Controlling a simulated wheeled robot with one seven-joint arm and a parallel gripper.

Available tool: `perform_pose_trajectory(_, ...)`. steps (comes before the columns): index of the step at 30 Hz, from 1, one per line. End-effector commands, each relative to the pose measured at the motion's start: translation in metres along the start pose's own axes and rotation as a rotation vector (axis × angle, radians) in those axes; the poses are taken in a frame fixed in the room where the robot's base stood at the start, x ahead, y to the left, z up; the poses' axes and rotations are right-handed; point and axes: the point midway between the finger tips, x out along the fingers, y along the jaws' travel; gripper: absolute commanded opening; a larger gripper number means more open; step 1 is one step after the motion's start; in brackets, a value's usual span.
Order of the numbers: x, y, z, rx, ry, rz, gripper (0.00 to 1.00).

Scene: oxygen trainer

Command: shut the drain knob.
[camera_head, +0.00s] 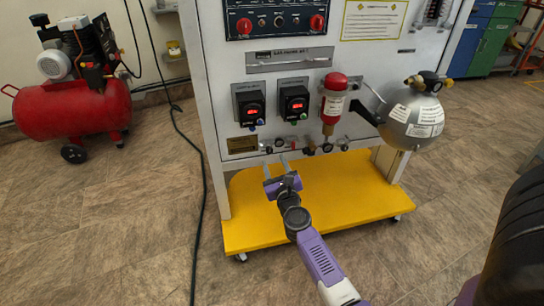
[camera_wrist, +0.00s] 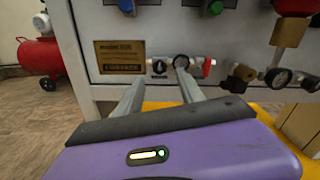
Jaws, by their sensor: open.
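My gripper (camera_head: 275,162) is open, its two fingers pointing at the low front of the trainer panel (camera_head: 222,80). In the wrist view my gripper (camera_wrist: 160,76) has a small black knob (camera_wrist: 160,67) with a light pointer mark showing between its fingertips. The fingers look apart from it; the exact gap cannot be told. Beside it is a round black dial or knob (camera_wrist: 181,62), just above the right fingertip, and a red handle (camera_wrist: 208,66). No readable label says which one is the drain knob. In the head view these fittings (camera_head: 280,143) are tiny.
A brass plate (camera_wrist: 121,57) is left of the knobs. Brass fittings and a gauge (camera_wrist: 278,78) are to the right. A yellow base (camera_head: 245,220) juts out below the panel. A red compressor (camera_head: 70,110), a black cable (camera_head: 203,190) and a silver sphere (camera_head: 412,117) flank it.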

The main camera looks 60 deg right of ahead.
Motion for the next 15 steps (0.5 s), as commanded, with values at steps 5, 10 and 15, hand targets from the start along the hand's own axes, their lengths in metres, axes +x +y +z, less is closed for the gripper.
perform_pose_trajectory(5, -0.023, 0.0, 0.0, -0.002, 0.001, 0.001, 0.45)
perform_pose_trajectory(10, -0.031, 0.0, 0.0, 0.0, 0.001, 0.0, 0.45)
perform_pose_trajectory(15, -0.031, 0.0, 0.0, 0.001, 0.0, 0.0, 0.45)
